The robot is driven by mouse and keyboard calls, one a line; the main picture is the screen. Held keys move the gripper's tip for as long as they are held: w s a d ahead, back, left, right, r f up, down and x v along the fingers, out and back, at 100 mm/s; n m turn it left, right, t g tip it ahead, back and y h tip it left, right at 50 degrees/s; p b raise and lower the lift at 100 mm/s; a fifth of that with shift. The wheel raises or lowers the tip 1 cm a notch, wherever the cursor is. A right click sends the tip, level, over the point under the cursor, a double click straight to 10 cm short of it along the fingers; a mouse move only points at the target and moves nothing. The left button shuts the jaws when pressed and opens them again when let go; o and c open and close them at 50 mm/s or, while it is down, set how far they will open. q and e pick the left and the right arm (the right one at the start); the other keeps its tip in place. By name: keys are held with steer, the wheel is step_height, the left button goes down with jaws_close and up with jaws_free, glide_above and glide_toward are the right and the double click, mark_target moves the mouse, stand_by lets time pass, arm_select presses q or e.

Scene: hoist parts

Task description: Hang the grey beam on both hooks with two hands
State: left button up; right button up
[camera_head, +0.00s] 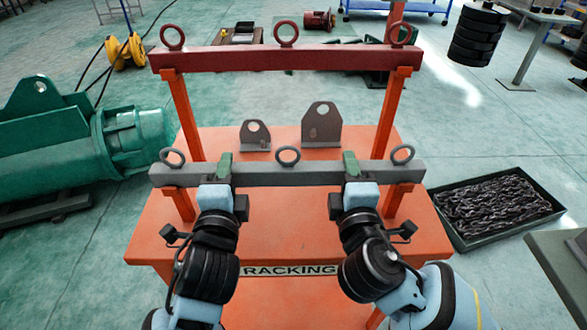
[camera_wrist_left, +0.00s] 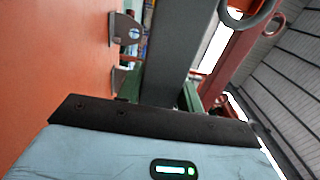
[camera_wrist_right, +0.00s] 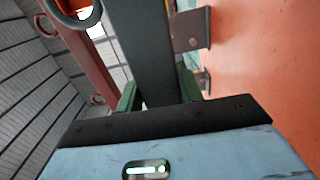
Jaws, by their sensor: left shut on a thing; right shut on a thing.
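The grey beam (camera_head: 290,174) is held level, with three grey eye rings along its top. My left gripper (camera_head: 223,172) is shut on its left part, and my right gripper (camera_head: 352,170) is shut on its right part. The beam also shows between the fingers in the left wrist view (camera_wrist_left: 167,45) and the right wrist view (camera_wrist_right: 147,50). It looks raised over the orange table (camera_head: 285,225); its exact height is hard to judge. I cannot make out any hooks clearly.
A dark red beam (camera_head: 250,58) with three rings sits behind on orange posts (camera_head: 187,115). Two grey lug plates (camera_head: 321,125) stand at the table's back. A green hoist drum (camera_head: 60,140) lies left. A chain tray (camera_head: 495,207) lies right.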

arm_select(q)
steer(key=shift+r, duration=0.25)
arm_select(e)
steer(key=shift+r, duration=0.25)
